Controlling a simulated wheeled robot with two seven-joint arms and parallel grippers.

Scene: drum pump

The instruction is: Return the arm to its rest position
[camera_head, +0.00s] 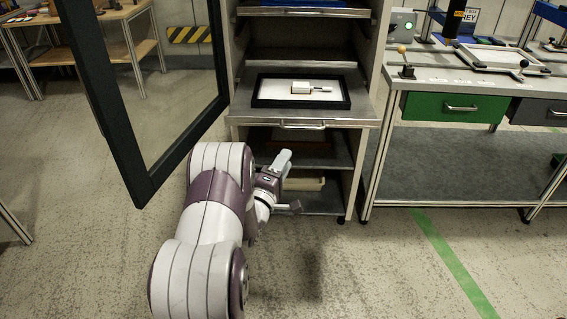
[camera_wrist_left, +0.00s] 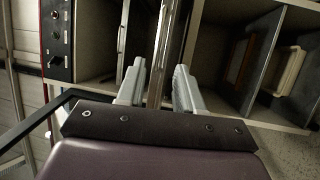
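My left arm (camera_head: 212,220) reaches up from the bottom of the head view in white and purple. Its left gripper (camera_head: 291,183) is in front of the cabinet's lower part, below the pulled-out shelf. Its two grey fingers stand apart with nothing held. In the left wrist view the gripper (camera_wrist_left: 158,85) also shows spread fingers; a shiny metal edge (camera_wrist_left: 164,45) appears between them, seemingly beyond the tips. My right gripper is in neither view.
An open cabinet door with a dark frame (camera_head: 148,184) stands left of my arm. The shelf front has a handle (camera_head: 302,126); a black-rimmed tray (camera_head: 257,92) holds a small white part (camera_head: 305,88). A workbench with a green drawer (camera_head: 425,107) stands right. Floor is clear at lower right.

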